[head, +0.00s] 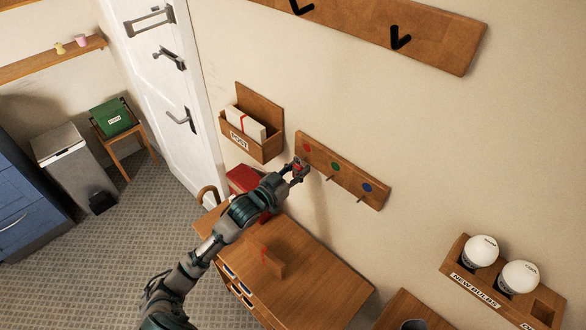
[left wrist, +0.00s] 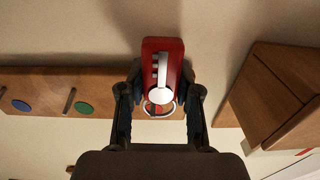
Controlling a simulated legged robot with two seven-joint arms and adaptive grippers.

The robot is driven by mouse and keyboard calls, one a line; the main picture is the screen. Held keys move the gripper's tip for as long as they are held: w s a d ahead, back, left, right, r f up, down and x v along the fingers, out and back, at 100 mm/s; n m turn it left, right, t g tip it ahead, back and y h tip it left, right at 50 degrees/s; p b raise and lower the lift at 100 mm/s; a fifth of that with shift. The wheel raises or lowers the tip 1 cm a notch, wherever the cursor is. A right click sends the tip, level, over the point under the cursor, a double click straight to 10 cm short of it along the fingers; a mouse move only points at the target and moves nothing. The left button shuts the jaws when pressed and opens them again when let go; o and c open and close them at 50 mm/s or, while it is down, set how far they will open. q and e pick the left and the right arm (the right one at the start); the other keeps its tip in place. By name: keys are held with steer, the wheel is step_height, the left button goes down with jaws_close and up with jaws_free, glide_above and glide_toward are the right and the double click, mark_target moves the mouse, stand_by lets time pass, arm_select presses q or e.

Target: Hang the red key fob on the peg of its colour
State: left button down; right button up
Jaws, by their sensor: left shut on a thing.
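My left gripper (head: 299,168) is at the wall, in front of the red end of a wooden peg board (head: 376,199). It is shut on the red key fob (left wrist: 163,65), which sits between the fingers in the left wrist view with its metal ring. The board has a red dot (head: 306,148), a green dot (head: 335,167) and a blue dot (head: 367,187). Pegs show by the green and blue dots. The red dot's peg is hidden, and I cannot tell whether the fob's ring is around it. My right gripper is out of view.
A wooden POST box (head: 255,148) with letters hangs close to the left of the peg board. Below is a wooden desk (head: 315,285) with a red item (head: 243,180) at its back. A bulb rack (head: 455,267) is at right.

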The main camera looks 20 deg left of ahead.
arm_select(q)
steer(key=shift+d, duration=0.25)
steer(key=c, duration=1)
jaws_free()
steer(key=shift+o, duration=1.4)
steer(key=shift+d, duration=0.15)
steer(key=shift+w+d, duration=0.2)
steer(key=shift+d, duration=0.1)
steer(key=shift+a, duration=0.3)
steer(key=shift+s+a, duration=0.1)
steer(key=shift+s+a+f, duration=0.15)
steer(key=shift+s, duration=0.1)
steer(key=v, duration=1.1)
